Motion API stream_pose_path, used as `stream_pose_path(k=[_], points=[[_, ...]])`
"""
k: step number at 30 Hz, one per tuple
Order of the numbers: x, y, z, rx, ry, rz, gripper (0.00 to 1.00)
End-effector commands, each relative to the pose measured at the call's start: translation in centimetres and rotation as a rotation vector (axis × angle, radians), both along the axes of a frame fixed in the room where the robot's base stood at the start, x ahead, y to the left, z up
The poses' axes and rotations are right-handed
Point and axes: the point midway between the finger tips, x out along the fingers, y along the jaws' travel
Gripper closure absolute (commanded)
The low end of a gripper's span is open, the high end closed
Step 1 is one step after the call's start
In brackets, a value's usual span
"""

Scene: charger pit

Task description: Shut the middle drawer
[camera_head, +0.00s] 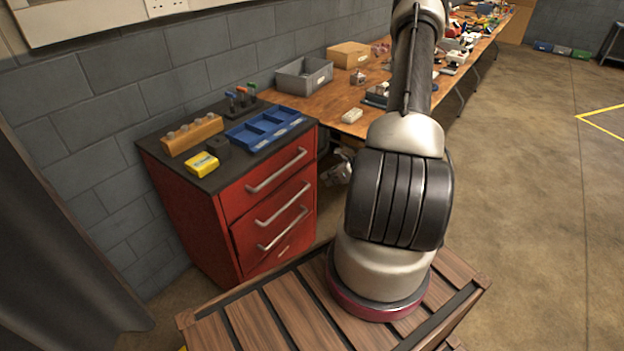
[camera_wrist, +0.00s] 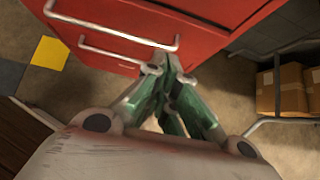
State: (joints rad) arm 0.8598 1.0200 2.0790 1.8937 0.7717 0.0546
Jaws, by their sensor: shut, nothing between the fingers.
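The red drawer cabinet (camera_head: 180,205) stands left of my arm in the head view, with silver bar handles on its front. The middle drawer (camera_head: 262,222) has its handle (camera_head: 283,204) below that of the top drawer (camera_head: 235,201). I cannot tell how far the middle drawer stands out. In the wrist view, red drawer fronts (camera_wrist: 205,22) and handles (camera_wrist: 112,24) fill the top. Contact is unclear. The head view does not show my gripper.
A blue tray (camera_head: 264,128), a yellow box (camera_head: 201,164) and a wooden block (camera_head: 192,134) sit on the cabinet. A workbench (camera_head: 330,107) with a grey bin (camera_head: 304,76) runs behind. Cardboard boxes (camera_wrist: 283,90) stand on a rack. Open floor (camera_head: 530,190) lies to the right.

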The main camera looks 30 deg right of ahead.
Motion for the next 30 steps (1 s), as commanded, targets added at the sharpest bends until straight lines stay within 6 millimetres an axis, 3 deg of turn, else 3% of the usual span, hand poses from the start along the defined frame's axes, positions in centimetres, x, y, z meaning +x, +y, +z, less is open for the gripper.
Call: stream_pose_path(k=[14,21,30], points=[[6.2,2.4,-6.7,0.002,0.002,0.002,1.0],[9.2,3.4,-6.7,0.0,0.0,0.001,1.0],[10.0,3.7,-6.6,0.002,0.002,-0.001,1.0]])
